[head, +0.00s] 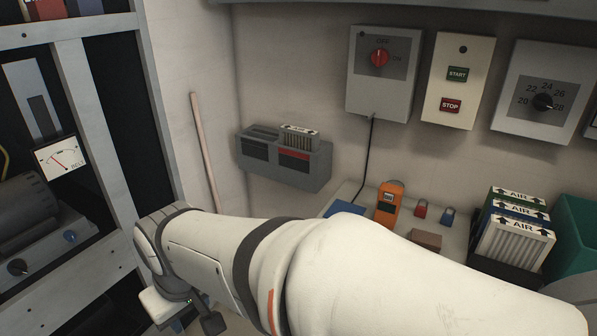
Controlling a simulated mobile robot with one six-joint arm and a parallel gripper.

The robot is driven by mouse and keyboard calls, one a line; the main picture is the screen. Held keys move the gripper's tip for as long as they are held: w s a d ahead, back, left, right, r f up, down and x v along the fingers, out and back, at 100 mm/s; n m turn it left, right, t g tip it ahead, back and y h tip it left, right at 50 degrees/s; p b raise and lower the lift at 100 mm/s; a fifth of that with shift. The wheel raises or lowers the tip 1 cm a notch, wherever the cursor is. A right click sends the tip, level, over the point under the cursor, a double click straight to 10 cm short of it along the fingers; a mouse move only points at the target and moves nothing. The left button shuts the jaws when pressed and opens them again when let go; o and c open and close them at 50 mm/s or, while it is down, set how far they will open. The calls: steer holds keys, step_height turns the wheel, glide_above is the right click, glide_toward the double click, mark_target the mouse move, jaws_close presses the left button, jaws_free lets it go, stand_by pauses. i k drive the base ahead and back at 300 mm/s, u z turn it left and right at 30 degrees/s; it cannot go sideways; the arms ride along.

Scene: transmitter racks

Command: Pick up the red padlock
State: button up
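The red padlock (421,209) stands on the pale bench top below the wall boxes, between an orange handheld meter (389,204) and a blue padlock (447,217). It appears small, and its shackle points up. My arm crosses the foreground, and its wrist bends down at the lower left. A part of my gripper (208,321) shows there as a dark piece near the bottom edge, far left of the padlock and apart from it. Its fingers are not clear enough to tell open from shut.
A brown block (425,240) lies in front of the padlocks. Filters marked AIR (512,235) and a green bin (575,240) stand at the right. A blue item (345,208) lies at the bench's left. A grey wall holder (283,160) and a rack (100,110) are farther left.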

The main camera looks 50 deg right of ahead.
mark_target(420, 211)
steer(key=z, duration=2.5)
steer(key=k, duration=1.25)
steer(key=u, duration=0.1)
steer(key=i, duration=1.7)
steer(key=z, duration=0.75)
